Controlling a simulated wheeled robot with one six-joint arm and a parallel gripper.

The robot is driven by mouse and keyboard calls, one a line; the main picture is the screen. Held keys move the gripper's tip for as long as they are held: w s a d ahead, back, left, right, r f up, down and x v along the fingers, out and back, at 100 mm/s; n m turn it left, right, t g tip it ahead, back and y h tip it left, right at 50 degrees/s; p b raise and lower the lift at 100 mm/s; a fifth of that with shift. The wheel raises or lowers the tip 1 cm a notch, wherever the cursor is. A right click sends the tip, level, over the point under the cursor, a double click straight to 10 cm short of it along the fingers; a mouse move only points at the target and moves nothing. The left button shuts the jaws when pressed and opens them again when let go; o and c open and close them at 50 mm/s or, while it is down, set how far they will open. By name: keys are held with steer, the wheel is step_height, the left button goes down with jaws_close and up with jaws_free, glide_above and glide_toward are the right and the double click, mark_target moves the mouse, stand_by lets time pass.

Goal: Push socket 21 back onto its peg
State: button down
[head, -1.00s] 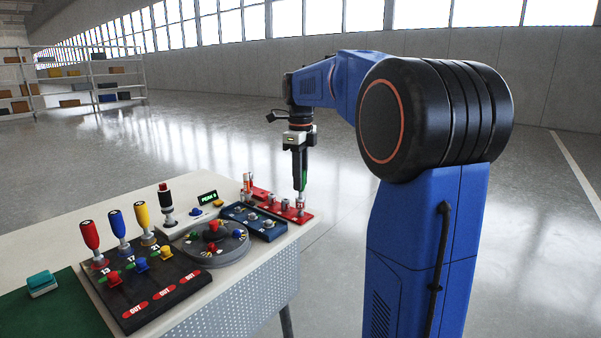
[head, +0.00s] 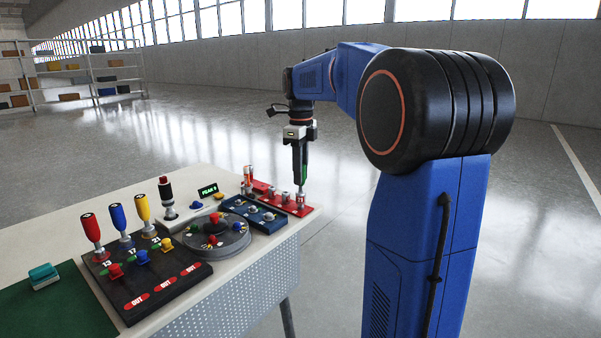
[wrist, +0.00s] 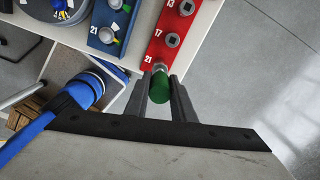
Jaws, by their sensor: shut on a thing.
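My gripper (head: 301,183) points straight down at the near end of the red socket rail (head: 311,208). In the wrist view its two fingers (wrist: 160,82) are shut on socket 21 (wrist: 159,88), a green cylinder with a silver end. The silver end is at the rail's edge beside the printed 21. The peg under it is hidden, so I cannot tell how far the socket sits on it. The red rail (wrist: 172,21) also carries the 17 socket (wrist: 172,40) and the 13 socket (wrist: 186,8).
A blue rail (head: 265,219) lies beside the red one, with a round dial plate (head: 212,250) left of it. Further left are a black panel (head: 135,313) with upright red, blue and yellow handles and a green mat (head: 75,310). Open floor lies right of the bench.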

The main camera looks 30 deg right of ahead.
steer(key=shift+f, duration=1.05)
stand_by(1.4)
steer(key=shift+r, duration=1.2)
steer(key=shift+r, duration=2.1)
